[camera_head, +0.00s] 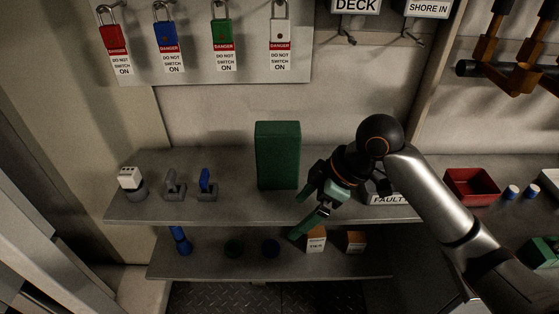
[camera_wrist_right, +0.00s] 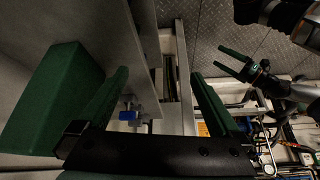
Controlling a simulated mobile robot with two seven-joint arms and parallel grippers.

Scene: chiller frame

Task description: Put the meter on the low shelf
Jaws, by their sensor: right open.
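A tall dark green box (camera_head: 278,155) stands upright on the upper shelf (camera_head: 240,212). It may be the meter, but I see no dial or label. A green block also shows at the left of the right wrist view (camera_wrist_right: 50,95). My right gripper (camera_head: 303,209) is open and empty, right of the box and over the upper shelf's front edge, apart from the box. The low shelf (camera_head: 205,268) is below. My left gripper (camera_wrist_right: 223,59) shows small in the right wrist view, with its fingers apart and nothing seen between them.
The low shelf holds a blue object (camera_head: 180,240), two dark round things (camera_head: 234,248) and two small boxes (camera_head: 316,241). Its front strip is clear. Small fittings (camera_head: 174,185) stand at the upper shelf's left, a red bin (camera_head: 471,187) at right. Padlocks (camera_head: 166,32) hang above.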

